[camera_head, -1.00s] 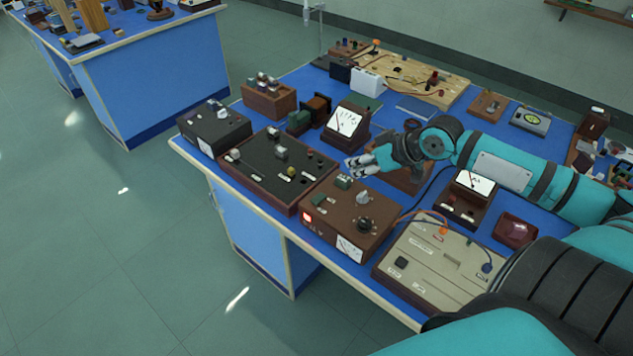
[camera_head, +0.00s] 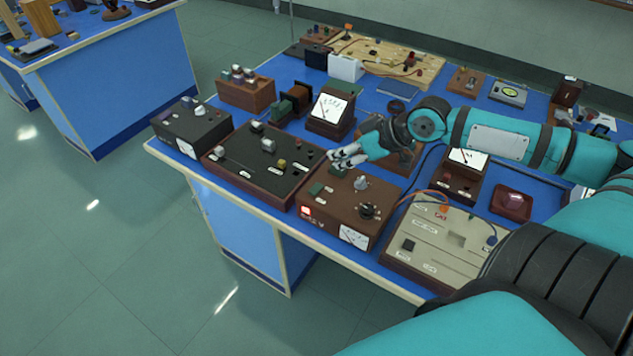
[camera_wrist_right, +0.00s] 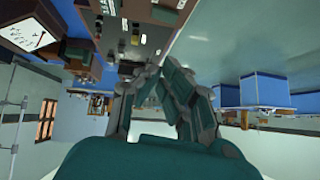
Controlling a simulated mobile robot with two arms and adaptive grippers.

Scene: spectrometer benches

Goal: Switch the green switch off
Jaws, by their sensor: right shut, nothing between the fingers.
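A brown instrument box (camera_head: 332,226) stands at the bench's front edge in the head view. A small green switch (camera_head: 316,188) sits on its top, left of two knobs, with a second green piece farther back close to my fingers. Whether the switch is on or off is too small to tell. My right gripper (camera_head: 334,157) is shut and empty, just above and behind the box's back edge, apart from the front green switch. Its fingers also show in the right wrist view (camera_wrist_right: 158,72). My left gripper is not in view.
A dark panel box (camera_head: 262,160) with several small switches stands left of the brown box. A white-faced meter (camera_head: 330,108) stands behind my fingers, and a beige panel (camera_head: 440,247) is to the right. A red lamp (camera_head: 306,211) glows on the brown box's front.

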